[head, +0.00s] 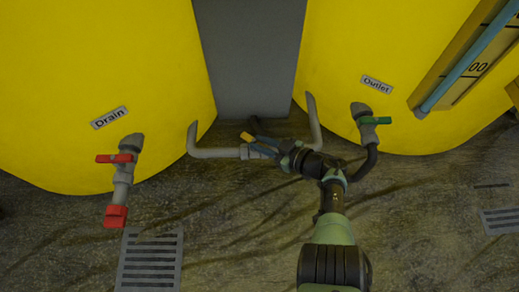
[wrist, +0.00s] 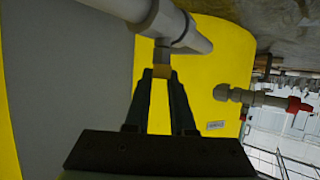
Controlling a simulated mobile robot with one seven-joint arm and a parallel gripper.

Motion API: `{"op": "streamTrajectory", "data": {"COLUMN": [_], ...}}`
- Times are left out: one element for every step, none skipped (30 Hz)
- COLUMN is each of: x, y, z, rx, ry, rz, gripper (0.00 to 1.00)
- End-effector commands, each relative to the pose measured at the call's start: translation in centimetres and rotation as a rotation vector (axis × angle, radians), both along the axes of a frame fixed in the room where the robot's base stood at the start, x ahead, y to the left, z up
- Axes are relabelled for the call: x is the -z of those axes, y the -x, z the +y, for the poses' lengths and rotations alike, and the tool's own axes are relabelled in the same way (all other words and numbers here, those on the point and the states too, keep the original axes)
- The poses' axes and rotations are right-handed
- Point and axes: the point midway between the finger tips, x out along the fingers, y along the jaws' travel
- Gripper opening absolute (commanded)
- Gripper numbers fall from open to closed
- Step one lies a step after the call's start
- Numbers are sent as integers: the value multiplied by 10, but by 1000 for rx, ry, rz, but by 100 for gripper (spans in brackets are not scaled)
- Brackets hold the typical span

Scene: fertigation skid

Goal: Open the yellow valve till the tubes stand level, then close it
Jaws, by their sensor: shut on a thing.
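The yellow valve's handle (head: 247,136) shows as a small yellow end sticking out past my fingers, at the grey pipe (head: 215,153) that joins the two yellow tanks. My gripper (head: 264,146) is shut on this handle. In the wrist view the yellow handle (wrist: 162,71) sits between my fingertips (wrist: 162,78), just beside the grey valve body (wrist: 163,45). My gripper hides much of the handle, so I cannot tell whether the valve is open. One level tube (head: 470,68), blue in its visible part, runs up the right tank; its level and any second tube are out of view.
The left tank (head: 90,60) has a drain valve with a red handle (head: 114,158) and red cap (head: 116,216). The right tank (head: 370,40) has an outlet valve with a green handle (head: 374,120) and dark hose. A grey panel (head: 250,60) stands behind. A floor grate (head: 150,260) lies lower left.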

Motion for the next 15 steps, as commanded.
{"op": "streamTrajectory", "data": {"x": [7,7,6,6,6,5,5,5,4,4,4,4,3,3,3], "y": [-1,-1,-1,-2,-2,-2,-3,-2,-3,-3,-3,-3,-3,-3,-3], "z": [-2,-2,-2,-2,-2,-2,-2,-2,-2,-2,-2,-2,-2,-2,-2], "rx": [-25,-39,-58,-70,-82,-97,-107,-117,-128,-136,-143,-152,-159,-163,-169], "ry": [3,3,2,2,2,2,2,2,2,2,2,2,2,2,2], "rz": [1,1,2,2,2,2,2,2,3,2,2,3,3,2,2], "gripper": [0,0,0,0,0,0,0,0,0,0,0,0,0,0,0]}}
